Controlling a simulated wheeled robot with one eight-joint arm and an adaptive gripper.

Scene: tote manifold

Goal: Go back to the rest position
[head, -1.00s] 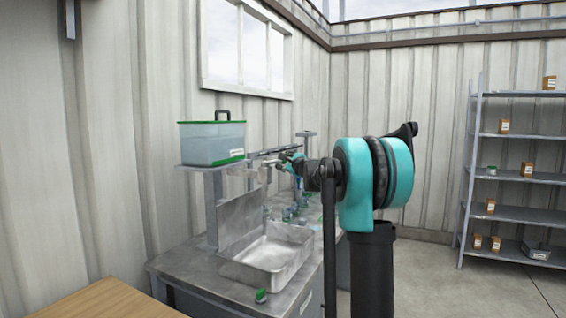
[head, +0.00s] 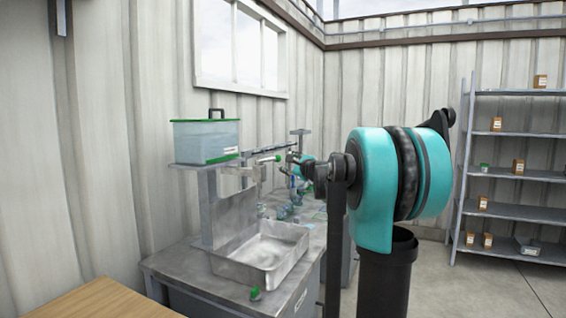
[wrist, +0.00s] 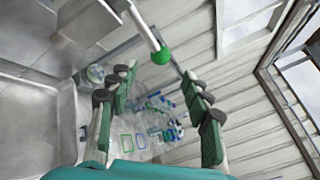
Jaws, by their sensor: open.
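My gripper (wrist: 158,78) is open in the wrist view. Its two green-padded fingers stand apart with nothing held between them. A white tube with a green end (wrist: 162,56) shows beyond the fingertips; I cannot tell how far off it is. In the head view my arm reaches over the workbench (head: 190,268), and the gripper end is small and partly hidden among the fittings behind the metal basin. A green-tipped tube (head: 268,159) shows there, to the right of the tank.
A clear tank with a green rim (head: 206,140) stands on a raised shelf. A shelf rack (head: 520,212) with small boxes stands at the right. A wooden tabletop (head: 100,302) is at lower left.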

